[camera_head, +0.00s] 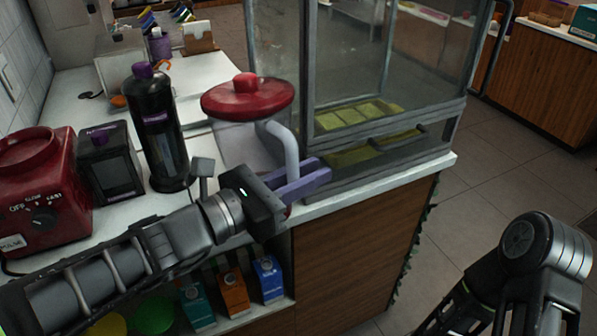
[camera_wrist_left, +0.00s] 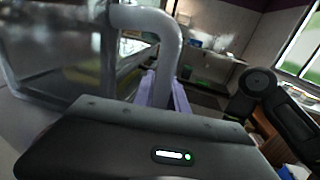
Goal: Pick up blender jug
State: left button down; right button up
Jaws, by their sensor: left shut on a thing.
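The blender jug (camera_head: 236,143) is clear, with a red lid (camera_head: 247,97) and a pale grey handle (camera_head: 289,148) on its right side. It is near the counter's right edge, beside the glass case; I cannot tell whether its base touches the counter. My left gripper (camera_head: 303,180) is shut on the handle with its purple fingers. In the left wrist view the handle (camera_wrist_left: 168,38) bends down to the fingers, and the jug's clear wall shows at left. The gripper hides the lower jug. My right gripper is out of view; only my right arm shows at lower right.
The red blender base (camera_head: 40,195) with its dial stands at left. A black box (camera_head: 110,160) and a tall black bottle (camera_head: 157,130) stand between it and the jug. The glass case (camera_head: 385,70) is close on the jug's right. Cartons (camera_head: 234,292) stand on the shelf below.

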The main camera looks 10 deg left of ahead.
pick_arm(q)
jog(key=s+d+b, duration=0.6)
jog(key=s+b, duration=0.1)
jog(key=s, duration=0.4)
jog(key=shift+d+r, duration=0.2)
jog(key=shift+d, duration=0.15)
jog(key=shift+w, duration=0.1)
jog(key=shift+a, duration=0.1)
